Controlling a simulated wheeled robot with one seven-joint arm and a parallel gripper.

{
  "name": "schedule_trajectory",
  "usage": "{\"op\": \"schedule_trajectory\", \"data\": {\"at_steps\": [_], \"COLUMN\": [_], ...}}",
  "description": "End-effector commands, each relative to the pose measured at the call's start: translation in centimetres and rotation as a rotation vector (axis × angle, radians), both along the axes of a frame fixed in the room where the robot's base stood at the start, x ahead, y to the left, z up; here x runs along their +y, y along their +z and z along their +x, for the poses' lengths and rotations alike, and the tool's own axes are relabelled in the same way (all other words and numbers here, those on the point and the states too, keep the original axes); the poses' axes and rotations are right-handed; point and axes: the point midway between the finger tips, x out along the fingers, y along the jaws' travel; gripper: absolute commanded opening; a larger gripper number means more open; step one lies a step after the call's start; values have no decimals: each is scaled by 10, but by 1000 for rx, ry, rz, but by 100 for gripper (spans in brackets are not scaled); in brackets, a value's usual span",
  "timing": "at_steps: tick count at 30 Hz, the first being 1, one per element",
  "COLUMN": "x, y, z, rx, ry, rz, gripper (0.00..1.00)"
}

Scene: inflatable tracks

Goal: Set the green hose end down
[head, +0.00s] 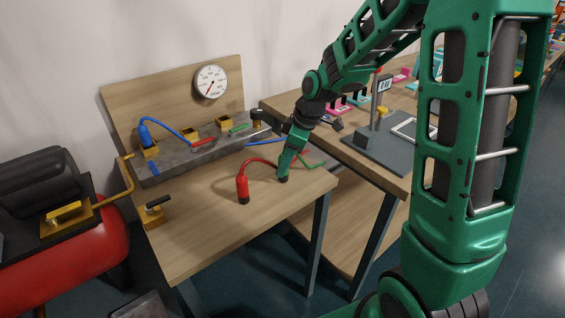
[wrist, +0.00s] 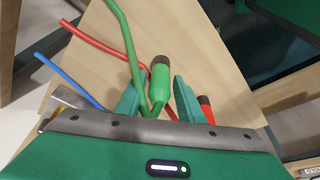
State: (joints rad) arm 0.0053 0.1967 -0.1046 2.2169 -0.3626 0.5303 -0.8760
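The green hose end (wrist: 160,85) has a dark tip and is between the two fingers of my gripper (wrist: 160,78) in the wrist view. A narrow gap shows on each side of it, so the gripper looks open around it. In the head view the green hose end (head: 285,171) is low over the front right of the wooden bench (head: 205,235), its dark tip seeming to touch the top. My gripper (head: 289,160) is right above it and partly hides it.
A red hose end (head: 242,188) stands left of my gripper on the bench. A blue hose end (head: 145,133) stands on a grey manifold (head: 175,160) below a gauge (head: 210,82). A second table (head: 365,170) with a scale is to the right. The bench's front left is clear.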

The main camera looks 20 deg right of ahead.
Motion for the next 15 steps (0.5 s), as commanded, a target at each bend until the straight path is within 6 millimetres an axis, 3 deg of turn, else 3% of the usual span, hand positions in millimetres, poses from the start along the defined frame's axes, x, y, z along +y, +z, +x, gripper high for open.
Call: {"op": "schedule_trajectory", "data": {"at_steps": [10,15], "x": [1,-3], "y": [1,16], "z": [0,-1], "rx": [0,-5], "ry": [1,1], "rz": [0,1], "gripper": [43,43]}}
